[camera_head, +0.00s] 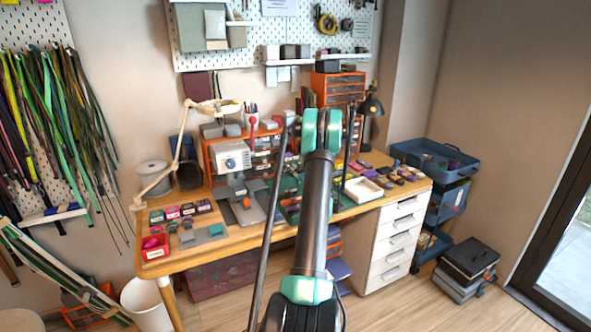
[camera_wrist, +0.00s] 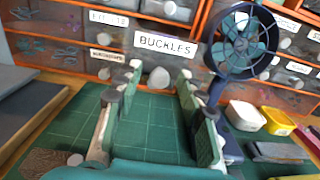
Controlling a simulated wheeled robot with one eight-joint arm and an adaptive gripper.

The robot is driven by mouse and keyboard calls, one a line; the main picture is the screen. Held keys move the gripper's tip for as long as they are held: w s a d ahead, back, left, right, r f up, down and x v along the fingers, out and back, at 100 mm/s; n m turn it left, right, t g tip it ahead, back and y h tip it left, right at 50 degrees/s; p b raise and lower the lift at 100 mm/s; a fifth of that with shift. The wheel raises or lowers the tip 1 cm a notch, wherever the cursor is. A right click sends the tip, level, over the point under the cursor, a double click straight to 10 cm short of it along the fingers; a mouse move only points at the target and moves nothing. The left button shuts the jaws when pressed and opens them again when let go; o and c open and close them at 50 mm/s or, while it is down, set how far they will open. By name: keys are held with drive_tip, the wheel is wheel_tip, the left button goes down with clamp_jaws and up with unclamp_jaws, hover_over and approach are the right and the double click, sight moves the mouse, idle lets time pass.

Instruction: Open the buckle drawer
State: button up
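The buckle drawer (camera_wrist: 190,54) is a translucent grey front in an orange-framed drawer unit, with a white "BUCKLES" label and a round pale knob (camera_wrist: 159,77) below it. It looks closed, flush with its neighbours. My gripper (camera_wrist: 157,84) is open in the wrist view, its two green-padded fingers pointing at this drawer. The knob shows between the fingertips, a little beyond them; I cannot tell the exact distance, and no contact shows. In the head view the orange unit (camera_head: 208,150) stands at the back of the table, and my arm hides the gripper and drawer.
A dark blue fan (camera_wrist: 241,42) stands close to the right finger. A white-and-yellow pair of small boxes (camera_wrist: 246,114) lies right of it. A green cutting mat (camera_wrist: 150,135) lies under my gripper. Other labelled drawers surround the buckle drawer. A desk lamp (camera_head: 371,104) stands farther right.

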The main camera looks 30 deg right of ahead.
drive_tip(key=s, duration=1.1)
drive_tip(key=shift+s+a, duration=0.2)
drive_tip(key=shift+s, duration=0.15)
drive_tip(key=a+r+n+g+y, duration=0.35)
drive_tip(key=a+n, duration=0.55)
drive_tip(key=a, duration=0.7)
drive_tip(key=s+a+n+g+y, duration=0.1)
drive_tip(key=s+a+n+g, duration=0.1)
drive_tip(key=s+a+n, duration=0.45)
drive_tip(key=s+a+n+g+y, duration=0.1)
drive_tip(key=s+a+n+g, duration=0.2)
drive_tip(key=a, duration=0.6)
drive_tip(key=s+a+f+n+g+h, duration=0.1)
drive_tip(key=s+a+n, duration=0.1)
drive_tip(key=s+n, duration=0.4)
drive_tip(key=s+a+f+n+g+h, duration=0.2)
drive_tip(key=s+n, duration=0.4)
drive_tip(key=s, duration=0.5)
drive_tip(key=s+a+f+n+g+h, duration=0.2)
drive_tip(key=s+n, duration=0.4)
drive_tip(key=s, duration=0.3)
drive_tip(key=shift+s+a, duration=0.2)
drive_tip(key=shift+a, duration=0.4)
